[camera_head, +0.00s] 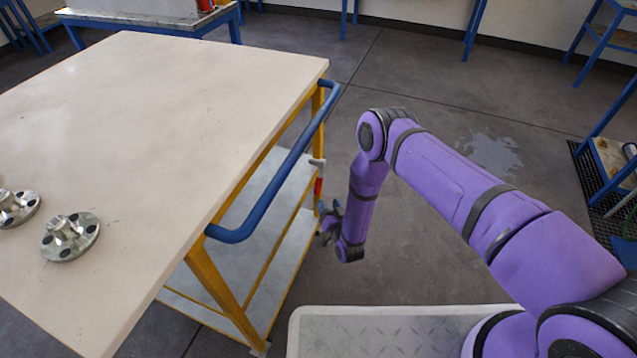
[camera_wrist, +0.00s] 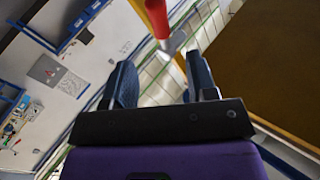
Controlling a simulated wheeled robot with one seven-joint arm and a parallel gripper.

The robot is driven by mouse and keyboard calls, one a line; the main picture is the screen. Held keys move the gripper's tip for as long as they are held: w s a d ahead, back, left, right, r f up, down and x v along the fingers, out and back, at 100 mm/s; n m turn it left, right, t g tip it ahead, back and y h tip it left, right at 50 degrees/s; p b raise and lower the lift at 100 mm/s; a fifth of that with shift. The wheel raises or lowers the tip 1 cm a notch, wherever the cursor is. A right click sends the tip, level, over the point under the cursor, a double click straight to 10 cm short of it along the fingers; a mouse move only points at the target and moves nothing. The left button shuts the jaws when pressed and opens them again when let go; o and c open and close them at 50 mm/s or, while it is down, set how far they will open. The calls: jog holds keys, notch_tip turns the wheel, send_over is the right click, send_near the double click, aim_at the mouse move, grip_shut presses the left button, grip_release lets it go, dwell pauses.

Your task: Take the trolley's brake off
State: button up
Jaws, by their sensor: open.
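The trolley (camera_head: 170,110) has a pale top, a yellow frame and a blue push handle (camera_head: 275,180). A small red brake lever (camera_head: 318,187) sits at its right side, below the handle, with a grey metal end above it. In the wrist view the red lever (camera_wrist: 157,18) and its grey end show at the top, just beyond my fingertips. My gripper (camera_head: 329,216) is low beside the trolley's frame, close to the lever. In the wrist view its two dark fingers (camera_wrist: 161,72) are apart with nothing held between them. I cannot tell whether a finger touches the lever.
Two metal flanged parts (camera_head: 70,236) stand on the trolley top's left. A grey lower shelf (camera_head: 262,235) lies under the top. A treaded grey platform (camera_head: 390,330) is at the bottom. Open floor (camera_head: 450,80) lies behind my arm. In the wrist view, a brown surface (camera_wrist: 265,65) fills the right.

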aim_at(320, 186)
jog(key=x, duration=1)
jog(key=shift+w, duration=0.2)
jog(key=shift+c, duration=0.4)
jog(key=shift+r, duration=0.1)
grip_shut()
